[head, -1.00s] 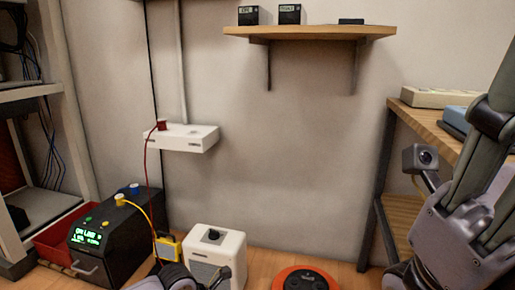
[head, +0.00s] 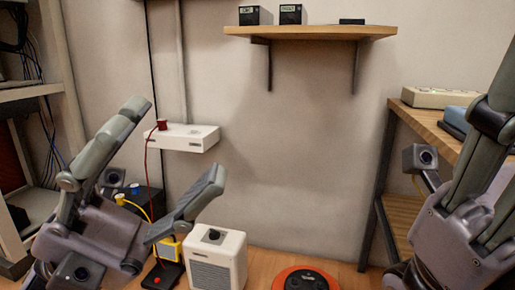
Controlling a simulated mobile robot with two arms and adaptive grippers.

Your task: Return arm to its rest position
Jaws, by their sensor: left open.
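My left gripper (head: 178,165) is raised at the lower left, its two fingers spread wide apart with nothing between them. It hides most of the black box with the display on the floor behind it. My right arm stands at the right edge, in front of the wooden bench; its gripper's fingertips run out of the picture, so I cannot see whether it is open or shut.
A white box with a grille (head: 217,259) and a red round device (head: 305,279) stand on the floor. A white wall box (head: 182,137) has a red plug and cable. A wall shelf (head: 310,32) holds small black boxes. A wooden bench (head: 433,127) is at right.

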